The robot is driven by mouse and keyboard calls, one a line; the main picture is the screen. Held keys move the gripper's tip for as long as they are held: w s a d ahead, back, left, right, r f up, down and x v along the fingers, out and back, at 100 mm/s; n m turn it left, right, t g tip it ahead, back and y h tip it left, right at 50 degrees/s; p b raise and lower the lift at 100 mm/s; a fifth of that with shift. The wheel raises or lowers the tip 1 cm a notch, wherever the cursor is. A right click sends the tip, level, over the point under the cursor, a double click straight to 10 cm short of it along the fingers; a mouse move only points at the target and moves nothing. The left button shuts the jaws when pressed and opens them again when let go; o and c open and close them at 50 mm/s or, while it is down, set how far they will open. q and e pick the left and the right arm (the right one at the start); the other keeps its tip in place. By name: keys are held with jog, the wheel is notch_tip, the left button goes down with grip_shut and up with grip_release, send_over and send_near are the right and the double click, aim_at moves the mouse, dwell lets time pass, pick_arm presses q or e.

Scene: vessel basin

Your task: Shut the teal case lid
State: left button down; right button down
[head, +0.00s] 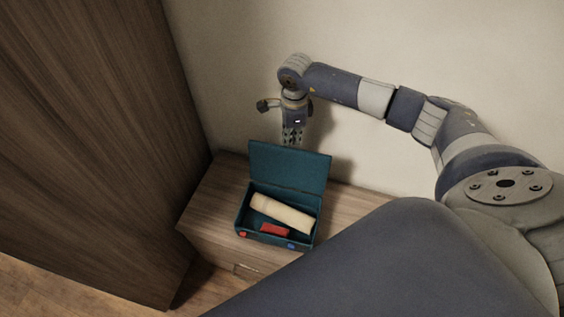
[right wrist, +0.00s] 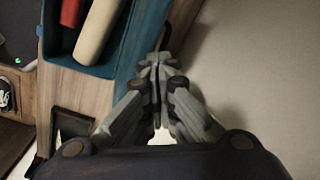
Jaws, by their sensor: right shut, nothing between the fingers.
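The teal case (head: 240,211) stands on a low wooden cabinet with its lid (head: 290,167) raised upright on the wall side. Inside the case lie a cream cylinder (head: 282,213) and a small red block (head: 274,229). My right gripper (head: 292,140) is shut and empty, pointing down behind the raised lid, between lid and wall; its tips are partly hidden by the lid. In the right wrist view the shut fingers (right wrist: 160,62) are beside the teal lid (right wrist: 143,40); I cannot tell whether they touch it. My left gripper is not in view.
The wooden cabinet top (head: 208,190) has bare room left of the case. A tall wooden wardrobe (head: 90,110) stands at the left. The pale wall (head: 230,60) is close behind my right gripper. My right arm spans the right side.

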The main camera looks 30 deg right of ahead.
jog(key=shift+g, duration=0.3)
jog(key=s+a+f, duration=0.2)
jog(key=s, duration=0.1)
jog(key=shift+a+f, duration=0.15)
jog(key=shift+a, duration=0.1)
jog(key=shift+s+a+f+p, duration=0.1)
jog(key=shift+a+f+p, duration=0.15)
jog(key=shift+a+p, duration=0.2)
notch_tip(320, 180, up, 8)
jog(key=s+a+p, duration=0.2)
jog(key=p, duration=0.5)
jog(key=shift+s+a+r, duration=0.25)
jog(key=shift+s, duration=0.05)
dwell(0.4)
jog(key=shift+s+f, duration=0.1)
dwell(1.2)
